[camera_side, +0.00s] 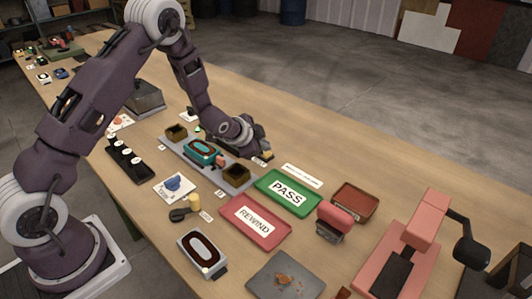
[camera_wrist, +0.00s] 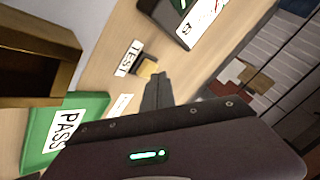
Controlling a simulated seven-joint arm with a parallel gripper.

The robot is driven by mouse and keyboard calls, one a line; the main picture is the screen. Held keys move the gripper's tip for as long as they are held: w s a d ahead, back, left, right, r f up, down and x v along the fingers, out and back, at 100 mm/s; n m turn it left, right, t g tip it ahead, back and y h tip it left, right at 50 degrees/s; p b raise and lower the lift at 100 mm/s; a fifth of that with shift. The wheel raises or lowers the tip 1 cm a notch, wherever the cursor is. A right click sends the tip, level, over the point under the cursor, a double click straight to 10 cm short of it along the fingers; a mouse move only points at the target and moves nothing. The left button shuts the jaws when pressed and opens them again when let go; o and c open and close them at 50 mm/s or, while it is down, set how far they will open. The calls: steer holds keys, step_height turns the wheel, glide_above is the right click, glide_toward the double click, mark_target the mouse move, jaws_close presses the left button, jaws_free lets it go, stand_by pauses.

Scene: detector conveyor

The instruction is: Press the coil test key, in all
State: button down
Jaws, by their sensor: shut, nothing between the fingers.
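The test key is a small yellowish block (camera_wrist: 147,67) on a dark base in the wrist view, beside a white TEST label (camera_wrist: 129,58). In the side view it is mostly hidden by my gripper (camera_side: 263,151). My gripper (camera_wrist: 156,82) is shut and empty, its dark fingertips close beside the key in the wrist view; whether they touch it I cannot tell. A teal block with a dark oval coil (camera_side: 203,150) sits on the grey conveyor track (camera_side: 209,166), between two brown box-like frames (camera_side: 176,131) (camera_side: 237,173).
A green PASS tray (camera_side: 287,208) and a red REWIND tray (camera_side: 252,238) lie in front of the track. Bare tabletop lies to the gripper's right.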

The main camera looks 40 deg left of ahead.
steer(key=shift+f, duration=0.5)
stand_by(0.3)
stand_by(0.4)
steer(key=shift+r, duration=0.95)
steer(key=shift+r, duration=2.5)
